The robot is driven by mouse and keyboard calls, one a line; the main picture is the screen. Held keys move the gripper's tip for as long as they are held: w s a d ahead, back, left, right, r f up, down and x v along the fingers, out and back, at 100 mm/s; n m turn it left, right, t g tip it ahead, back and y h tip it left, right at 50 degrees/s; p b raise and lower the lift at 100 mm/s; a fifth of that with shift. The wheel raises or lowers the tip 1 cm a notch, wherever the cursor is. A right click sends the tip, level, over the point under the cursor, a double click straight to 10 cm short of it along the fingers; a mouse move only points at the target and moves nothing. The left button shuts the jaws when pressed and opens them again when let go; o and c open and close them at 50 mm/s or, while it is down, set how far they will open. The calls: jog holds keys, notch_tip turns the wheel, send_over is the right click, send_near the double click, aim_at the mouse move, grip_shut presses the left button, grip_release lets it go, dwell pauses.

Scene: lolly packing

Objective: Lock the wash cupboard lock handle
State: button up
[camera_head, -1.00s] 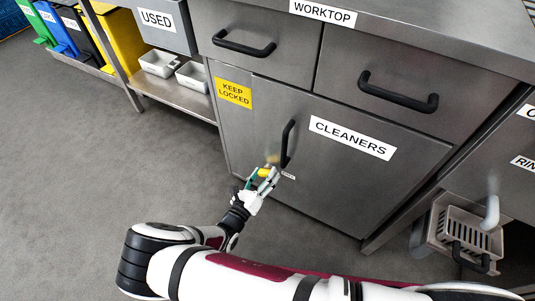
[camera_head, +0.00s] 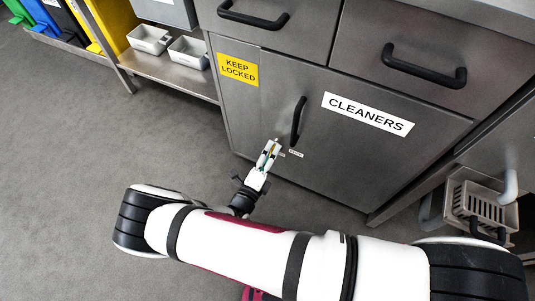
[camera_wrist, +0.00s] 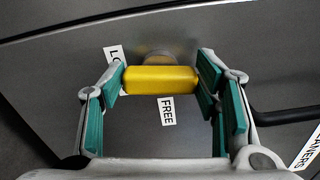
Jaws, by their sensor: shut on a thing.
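The yellow lock handle (camera_wrist: 160,79) is a short bar on a round metal spindle on the cupboard door. In the wrist view it lies level across the picture. My gripper (camera_wrist: 160,82) is shut on it, with a green-padded finger at each end. A FREE label (camera_wrist: 167,110) is just below the bar. A second label starting "LO" (camera_wrist: 115,57) is at upper left, partly hidden by the left finger. In the head view my gripper (camera_head: 269,150) is at the door's lower left, below the black door pull (camera_head: 298,121), and mostly hides the handle.
Drawers with black pulls (camera_head: 424,66) are above. A grey basket (camera_head: 480,208) hangs at right. A shelf with white trays (camera_head: 150,39) is at left. The floor at left is clear.

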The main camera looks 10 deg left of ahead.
jog(key=shift+f+n, duration=0.1)
jog(key=shift+n, duration=0.7)
jog(key=o, duration=1.7)
jog(key=v, duration=1.2)
